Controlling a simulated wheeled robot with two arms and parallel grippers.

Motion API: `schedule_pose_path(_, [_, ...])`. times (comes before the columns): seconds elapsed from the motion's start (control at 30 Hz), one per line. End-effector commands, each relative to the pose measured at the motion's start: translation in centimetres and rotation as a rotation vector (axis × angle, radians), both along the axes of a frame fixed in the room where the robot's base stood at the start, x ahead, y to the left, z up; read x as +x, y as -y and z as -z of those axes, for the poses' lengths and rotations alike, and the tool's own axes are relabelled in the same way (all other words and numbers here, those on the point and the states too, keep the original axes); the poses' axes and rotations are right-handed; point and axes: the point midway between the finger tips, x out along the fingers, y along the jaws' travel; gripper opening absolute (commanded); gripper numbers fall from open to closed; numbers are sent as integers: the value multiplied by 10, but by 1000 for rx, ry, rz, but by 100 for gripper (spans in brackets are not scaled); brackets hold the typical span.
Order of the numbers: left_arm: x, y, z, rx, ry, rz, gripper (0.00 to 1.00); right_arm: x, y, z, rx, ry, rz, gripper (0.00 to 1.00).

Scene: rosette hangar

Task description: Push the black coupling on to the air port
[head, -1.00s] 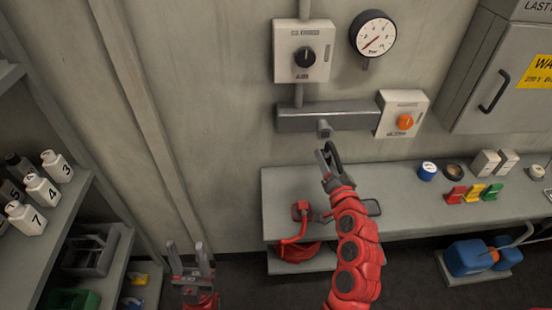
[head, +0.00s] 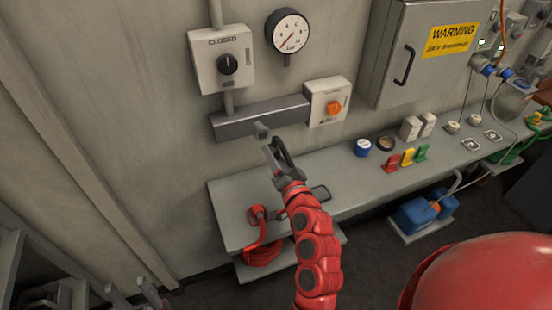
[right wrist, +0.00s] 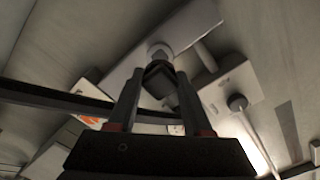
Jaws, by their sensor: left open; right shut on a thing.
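The air port (head: 261,130) is a short grey stub under the grey wall manifold (head: 240,122). In the right wrist view the port (right wrist: 160,50) shows as a pale round end just beyond the coupling. My right gripper (head: 274,150) is just below the port. In the right wrist view it is shut on the black coupling (right wrist: 158,80), which sits between the fingertips, roughly in line with the port. I cannot tell whether coupling and port touch. The coupling is mostly hidden in the head view. My left gripper (head: 134,293) is open and empty at the lower left, away from the wall.
A valve box with a black knob (head: 221,62), a gauge (head: 288,33) and a box with an orange knob (head: 329,101) surround the manifold. The bench (head: 235,195) below carries a red hose (head: 262,240). A dark curved band (right wrist: 60,98) crosses the wrist view.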

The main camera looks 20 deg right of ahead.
Motion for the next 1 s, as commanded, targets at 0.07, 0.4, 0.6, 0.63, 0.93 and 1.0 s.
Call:
schedule_pose_path(0.07, [0, 0, -2, 0, 0, 0, 50, 7, 0, -2, -1, 2, 1, 1])
schedule_pose_path(0.4, [0, 0, -7, 0, 0, 0, 50, 38, -1, -1, -1, -1, -1, 1])
schedule_pose_path(0.6, [0, 0, -8, 0, 0, 0, 50, 44, -1, 1, 0, -3, 0, 1])
schedule_pose_path(0.63, [0, 0, -8, 0, 0, 0, 50, 44, -1, 1, 0, -3, 0, 1])
schedule_pose_path(0.93, [0, 0, -8, 0, 0, 0, 50, 44, -2, 1, 0, -2, -1, 1])
schedule_pose_path(1.0, [0, 0, -8, 0, 0, 0, 50, 44, -2, 1, 0, -2, -1, 1])
